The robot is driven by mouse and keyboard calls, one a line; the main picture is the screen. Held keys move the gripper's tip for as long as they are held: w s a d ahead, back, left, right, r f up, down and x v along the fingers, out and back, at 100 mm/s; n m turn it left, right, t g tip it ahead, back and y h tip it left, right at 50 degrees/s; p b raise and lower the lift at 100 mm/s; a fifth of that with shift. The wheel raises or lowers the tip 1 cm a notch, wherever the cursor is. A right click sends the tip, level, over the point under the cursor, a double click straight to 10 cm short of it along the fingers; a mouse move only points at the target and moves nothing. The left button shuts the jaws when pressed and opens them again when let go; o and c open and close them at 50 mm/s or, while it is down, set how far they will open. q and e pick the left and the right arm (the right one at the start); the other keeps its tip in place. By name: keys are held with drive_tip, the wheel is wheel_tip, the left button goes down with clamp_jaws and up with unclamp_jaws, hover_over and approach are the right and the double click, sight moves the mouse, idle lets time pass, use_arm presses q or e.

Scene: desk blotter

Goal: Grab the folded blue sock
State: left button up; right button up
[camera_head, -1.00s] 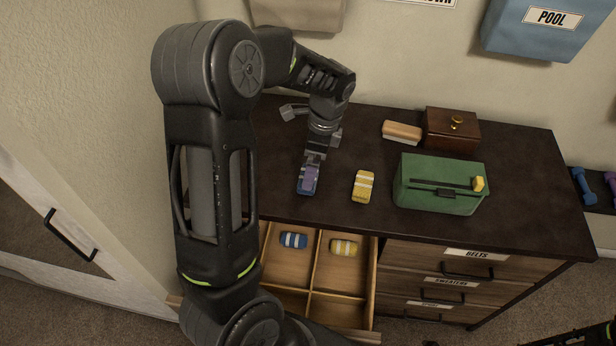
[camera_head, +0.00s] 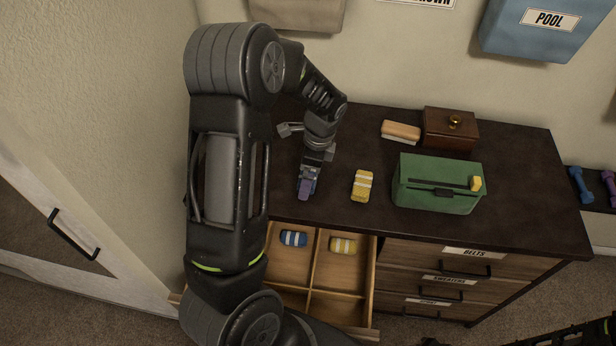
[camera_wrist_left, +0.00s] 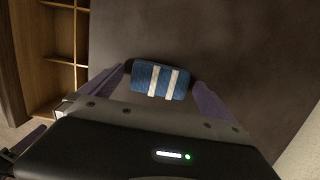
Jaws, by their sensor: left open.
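A folded blue sock with two white stripes (camera_wrist_left: 147,80) lies on the dark desk top in the left wrist view. My left gripper (camera_wrist_left: 160,77) is open, with its purple fingers on either side of the sock. A small gap seems to show at the right finger; whether the left finger touches the sock I cannot tell. In the head view my left gripper (camera_head: 307,188) points down at the desk top and largely hides this sock. Another folded blue sock with white stripes (camera_head: 293,239) lies in a drawer compartment. My right gripper is not in view.
A yellow striped folded sock (camera_head: 362,186) lies right of my gripper. A green box (camera_head: 438,185), a brush (camera_head: 401,131) and a brown wooden box (camera_head: 450,130) stand farther right. The open divided drawer (camera_head: 313,275) also holds a yellow sock (camera_head: 343,246).

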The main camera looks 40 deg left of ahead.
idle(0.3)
use_arm(q)
drive_tip(key=c, duration=1.3)
drive_tip(key=shift+r, duration=0.1)
wheel_tip(320, 180, up, 10)
drive_tip(key=b, duration=0.1)
idle(0.4)
